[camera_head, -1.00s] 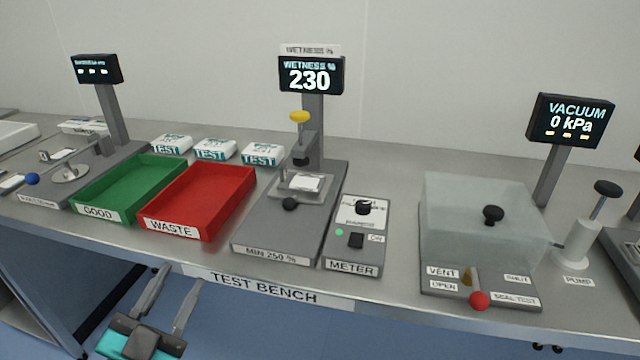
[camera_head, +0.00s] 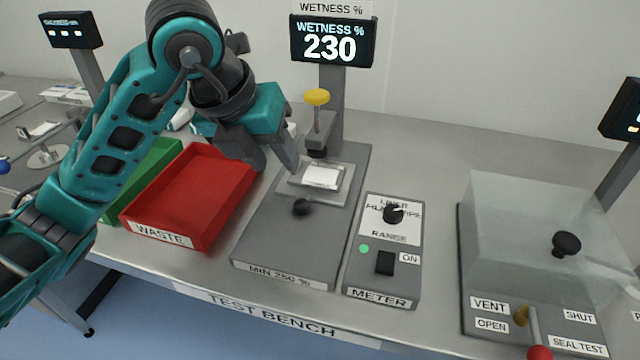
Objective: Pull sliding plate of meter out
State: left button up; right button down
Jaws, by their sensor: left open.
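The meter's grey base (camera_head: 285,240), labelled "MIN 250 %", stands in the middle of the bench. Its sliding plate (camera_head: 340,194) is a light metal plate with a white pad (camera_head: 321,176) on it and a black round knob (camera_head: 302,207) at its front. A yellow-topped plunger (camera_head: 317,97) stands behind the plate. The meter display (camera_head: 333,42) reads 230. My left gripper (camera_head: 279,170) is open and empty, above and left of the plate, apart from the knob as far as I can tell. My right gripper is not in view.
A red WASTE tray (camera_head: 165,234) lies left of the meter, below my left arm, with a green tray (camera_head: 112,208) beyond it. The METER control box (camera_head: 382,275) stands right of the base. A clear vacuum chamber (camera_head: 535,225) is farther right. The bench front edge is clear.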

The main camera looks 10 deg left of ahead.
aim_at(300, 196)
pick_arm(q)
jog(key=x, duration=1.2)
jog(key=shift+w+f+b, duration=0.15)
jog(key=shift+f+b, duration=0.2)
grip_shut()
